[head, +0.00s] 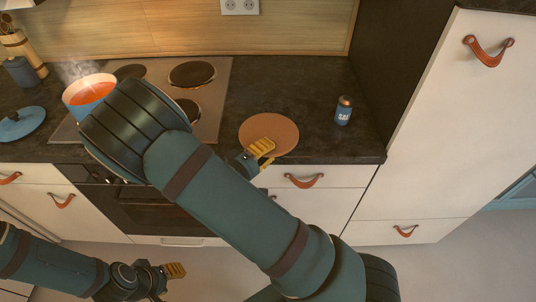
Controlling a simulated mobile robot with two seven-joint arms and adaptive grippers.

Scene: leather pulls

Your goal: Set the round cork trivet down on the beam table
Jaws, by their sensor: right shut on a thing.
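The round cork trivet (275,131) is a flat brown disc in the head view, at the front edge of the dark counter. My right gripper (262,153) has its yellow fingers at the trivet's near edge and is shut on it. I cannot tell whether the trivet touches the counter or is just above it. My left gripper (172,276) is low at the bottom left, in front of the cabinets and away from the trivet; its finger opening is unclear. No beam table shows in this view.
A steaming blue pot (74,96) of red soup stands on the hob (210,118), partly behind my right arm. A blue lid (20,122) lies at the left. A salt shaker (343,111) stands right of the trivet. A tall cabinet (455,120) bounds the right side.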

